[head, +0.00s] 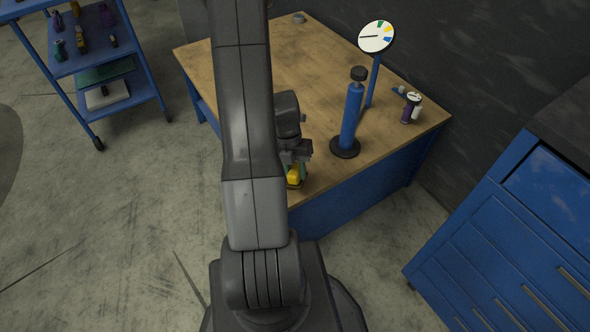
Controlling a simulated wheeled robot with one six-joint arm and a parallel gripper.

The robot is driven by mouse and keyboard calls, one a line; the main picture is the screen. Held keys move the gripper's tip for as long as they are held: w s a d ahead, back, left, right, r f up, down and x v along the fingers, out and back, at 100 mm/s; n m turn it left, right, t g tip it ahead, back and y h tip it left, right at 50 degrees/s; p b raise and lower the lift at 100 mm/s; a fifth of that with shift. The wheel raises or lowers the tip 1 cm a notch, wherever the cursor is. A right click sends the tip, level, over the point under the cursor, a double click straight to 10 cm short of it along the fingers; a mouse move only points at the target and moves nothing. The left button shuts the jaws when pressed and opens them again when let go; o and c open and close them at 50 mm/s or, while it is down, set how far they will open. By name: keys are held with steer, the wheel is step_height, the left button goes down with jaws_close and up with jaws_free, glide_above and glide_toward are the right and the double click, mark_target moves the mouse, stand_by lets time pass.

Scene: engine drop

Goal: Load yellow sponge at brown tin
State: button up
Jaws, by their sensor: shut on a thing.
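My gripper (296,160) is near the front edge of the wooden table, pointing down, with its fingers shut on a yellow thing (293,175), which I take for the yellow sponge. My arm hides part of it. A bit of green shows right beside it, and a dark edge lies under it; I cannot tell what these belong to. I cannot make out a brown tin; my arm covers much of the table's left and front part.
The table (320,70) bears a blue post with a black base (351,118), a white dial (376,37) with coloured marks, and small items (410,107) at right. A blue trolley (100,45) stands at left, a blue drawer cabinet (520,230) at right. Open floor lies left.

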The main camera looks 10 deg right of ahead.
steer(key=shift+r, duration=0.1)
steer(key=p+v, duration=0.2)
steer(key=s+p+v, duration=0.1)
steer(key=p+v, duration=0.3)
steer(key=shift+s+d+r, duration=0.15)
steer(key=shift+d+r, duration=0.1)
steer(key=shift+r, duration=0.35)
stand_by(0.5)
